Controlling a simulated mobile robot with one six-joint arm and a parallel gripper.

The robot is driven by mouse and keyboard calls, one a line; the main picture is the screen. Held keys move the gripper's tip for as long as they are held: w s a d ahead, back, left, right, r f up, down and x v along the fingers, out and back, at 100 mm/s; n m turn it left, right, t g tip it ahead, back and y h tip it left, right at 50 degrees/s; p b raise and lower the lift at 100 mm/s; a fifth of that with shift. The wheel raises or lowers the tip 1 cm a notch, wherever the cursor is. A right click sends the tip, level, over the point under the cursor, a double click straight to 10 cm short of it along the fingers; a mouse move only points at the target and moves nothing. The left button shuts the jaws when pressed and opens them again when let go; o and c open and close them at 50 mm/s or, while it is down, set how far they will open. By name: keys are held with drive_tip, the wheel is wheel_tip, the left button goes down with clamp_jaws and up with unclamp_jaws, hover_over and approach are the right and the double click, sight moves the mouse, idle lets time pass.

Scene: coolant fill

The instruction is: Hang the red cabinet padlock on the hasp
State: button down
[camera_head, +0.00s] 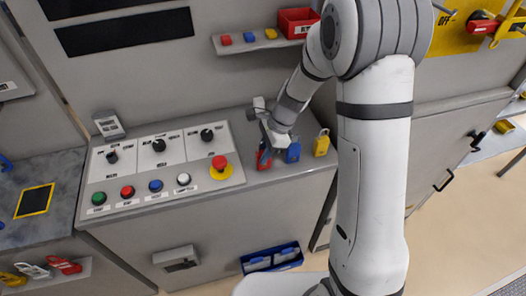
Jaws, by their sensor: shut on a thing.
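The red padlock (263,162) is at the front right of the grey console top, left of a blue padlock (293,152) and a yellow padlock (321,144). My gripper (265,150) reaches down onto the red padlock and is shut on it. The fingers hide its upper part, and I cannot tell whether it still touches the console. A yellow panel (455,38) marked OFF is at the top right, with a red handle (484,27) and yellow metalwork on it. I cannot make out for certain which part is the hasp.
A control panel (205,188) with knobs, coloured buttons and a red emergency stop (219,163) lies left of my gripper. A shelf (258,46) with small coloured blocks and a red box (297,21) is behind. A blue tray (270,259) is low on the console front. My arm covers the middle right.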

drive_tip(key=c, duration=1.3)
unclamp_jaws()
drive_tip(key=shift+o, duration=0.2)
drive_tip(key=shift+f, duration=0.1)
drive_tip(key=v, duration=0.2)
drive_tip(key=a+b+v, duration=0.1)
drive_tip(key=v, duration=0.3)
drive_tip(key=shift+r, duration=0.65)
drive_tip(key=shift+d+r, duration=0.15)
drive_tip(key=shift+r, duration=0.4)
drive_tip(key=s+d+r+n+t+h, duration=0.2)
drive_tip(key=s+d+r+n, duration=0.2)
drive_tip(key=s, duration=0.5)
drive_tip(key=s+d+r+n+t+h, duration=0.2)
drive_tip(key=s+d+r+n, duration=0.3)
drive_tip(key=s+d+n, duration=0.3)
drive_tip(key=shift+s+d+r+n, duration=0.15)
drive_tip(key=shift+s+d+n, duration=0.05)
drive_tip(key=shift+s+n, duration=0.8)
drive_tip(key=shift+s+d+n+t, duration=0.3)
drive_tip(key=shift+s+n, duration=0.1)
drive_tip(key=shift+s, duration=0.2)
drive_tip(key=shift+c, duration=0.7)
